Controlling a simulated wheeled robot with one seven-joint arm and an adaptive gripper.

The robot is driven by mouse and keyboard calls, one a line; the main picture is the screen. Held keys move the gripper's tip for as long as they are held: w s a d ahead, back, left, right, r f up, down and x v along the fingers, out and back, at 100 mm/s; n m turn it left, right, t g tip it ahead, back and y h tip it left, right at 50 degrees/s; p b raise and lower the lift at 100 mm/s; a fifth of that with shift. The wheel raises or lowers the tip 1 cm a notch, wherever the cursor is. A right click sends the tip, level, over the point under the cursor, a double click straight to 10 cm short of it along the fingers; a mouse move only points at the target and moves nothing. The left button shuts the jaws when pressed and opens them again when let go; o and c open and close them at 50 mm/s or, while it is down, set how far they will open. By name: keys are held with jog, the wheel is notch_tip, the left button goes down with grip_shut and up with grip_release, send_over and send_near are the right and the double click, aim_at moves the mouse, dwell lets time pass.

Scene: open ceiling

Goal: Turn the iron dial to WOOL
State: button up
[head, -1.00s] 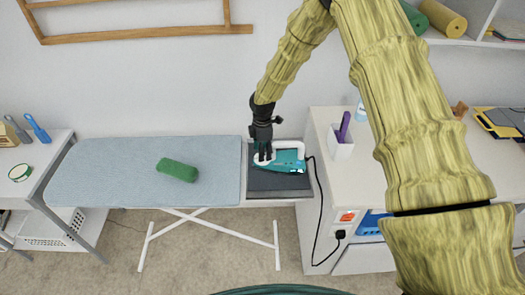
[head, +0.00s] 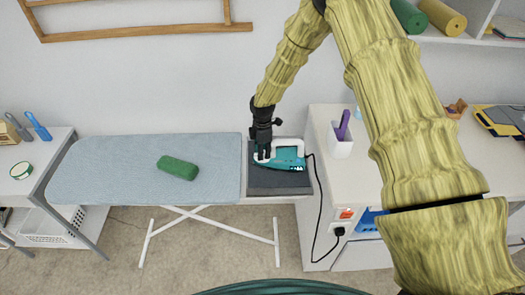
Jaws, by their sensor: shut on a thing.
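The teal and white iron (head: 283,159) rests on the dark pad (head: 280,180) at the right end of the ironing board. My gripper (head: 262,155) points down at the left part of the iron and is shut on it, apparently at the dial. The dial and its markings are hidden by the fingers or too small to read. A small dark display with light marks shows at the iron's right end.
A black cord runs from the iron to a socket panel (head: 345,222) on the right cabinet. A white cup (head: 340,142) with a purple item stands on the counter. Much of the board is clear.

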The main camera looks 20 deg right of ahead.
jog(key=shift+f+m+b, duration=0.2)
jog(key=shift+m+b, duration=0.75)
jog(key=shift+m, duration=0.05)
jog(key=shift+r+m+b, duration=0.2)
jog(key=shift+m+b, duration=0.4)
jog(key=shift+m, duration=0.8)
jog(key=o, duration=1.1)
jog(key=shift+c, duration=0.2)
notch_tip(320, 180, up, 12)
